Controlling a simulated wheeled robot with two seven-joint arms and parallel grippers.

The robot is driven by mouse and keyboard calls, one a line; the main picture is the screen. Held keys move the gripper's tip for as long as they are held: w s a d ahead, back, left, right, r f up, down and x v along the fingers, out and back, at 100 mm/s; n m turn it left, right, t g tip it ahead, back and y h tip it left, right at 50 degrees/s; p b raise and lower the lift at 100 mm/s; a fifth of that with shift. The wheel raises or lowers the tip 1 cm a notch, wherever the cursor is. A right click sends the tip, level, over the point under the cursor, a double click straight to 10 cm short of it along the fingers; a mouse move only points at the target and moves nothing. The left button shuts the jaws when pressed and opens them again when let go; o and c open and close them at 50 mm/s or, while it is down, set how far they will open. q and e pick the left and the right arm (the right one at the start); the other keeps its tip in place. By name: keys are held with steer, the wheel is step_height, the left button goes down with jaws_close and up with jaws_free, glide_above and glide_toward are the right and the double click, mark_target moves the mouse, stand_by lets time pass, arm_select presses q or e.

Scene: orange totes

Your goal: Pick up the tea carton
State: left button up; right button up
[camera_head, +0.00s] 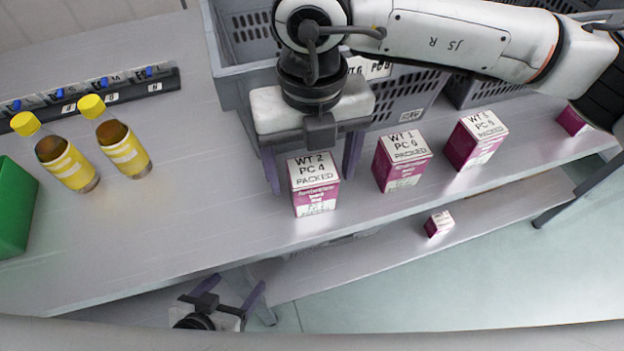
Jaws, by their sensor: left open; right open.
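Magenta-and-white tea cartons stand in a row on the grey shelf. The nearest carton (316,197) reads "WT 2 PC 4 PACKED". My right gripper (311,187) is open above it, with one finger on each side and a visible gap to each finger. A second carton (402,160), "WT 1", and a third carton (475,139), "WT 5", stand to its right. Another carton (572,121) is partly hidden by my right arm. My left gripper (236,283) is open and empty below the shelf's front edge.
Grey crates (236,84) stand behind the cartons. Two yellow-capped bottles (124,150) and a green box (12,207) are at the left, near a labelled rail (110,98). A small carton (438,223) lies on a lower shelf. The shelf between bottles and cartons is clear.

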steer(key=c, duration=1.3)
